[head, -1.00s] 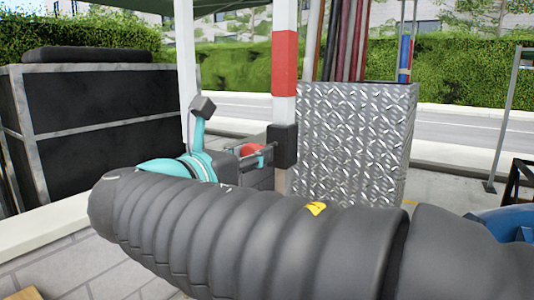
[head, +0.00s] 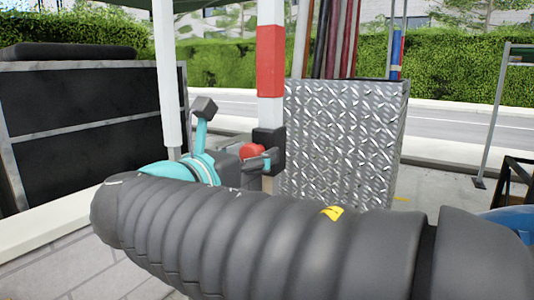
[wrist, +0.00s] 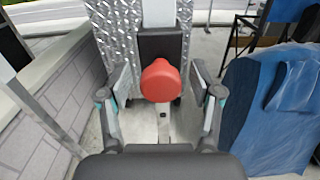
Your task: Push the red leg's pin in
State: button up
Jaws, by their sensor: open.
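The red-banded leg (head: 270,62) stands upright, white with a red band, with a dark block (head: 268,145) low on it. A red pin knob (head: 252,152) sticks out from the block toward my gripper. In the wrist view the red knob (wrist: 159,80) is large and central, in front of the dark block (wrist: 176,43). My gripper (wrist: 160,93) is open, with one finger on each side of the knob and visible gaps between. The knob hides the pin's shaft. In the head view my arm partly hides my gripper (head: 258,162).
A diamond-plate metal box (head: 345,140) holding several poles stands close behind the leg. A dark cabinet (head: 80,120) stands at left. In the wrist view a low brick wall (wrist: 50,90) runs left, and a blue cloth-covered thing (wrist: 275,105) stands right.

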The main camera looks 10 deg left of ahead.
jog(key=v, duration=1.2)
notch_tip(320, 180, down, 12)
jog(key=a+m+g+y, duration=0.3)
jog(key=m+y, duration=0.1)
jog(key=s+d+f+m+g+y, duration=0.1)
jog(key=d+f+m+g, duration=0.6)
jog(key=f, duration=0.4)
jog(key=s+d+f+m+y, duration=0.1)
jog(key=d+f+m, duration=0.2)
jog(key=d+m, duration=0.7)
jog(key=s+d+f+m+g, duration=0.1)
jog(key=s+d+f+m, duration=0.1)
jog(key=d+m, duration=0.8)
jog(key=d+f, duration=0.1)
jog(key=d, duration=0.5)
jog(key=shift+m+y, duration=0.3)
jog(key=shift+y, duration=0.1)
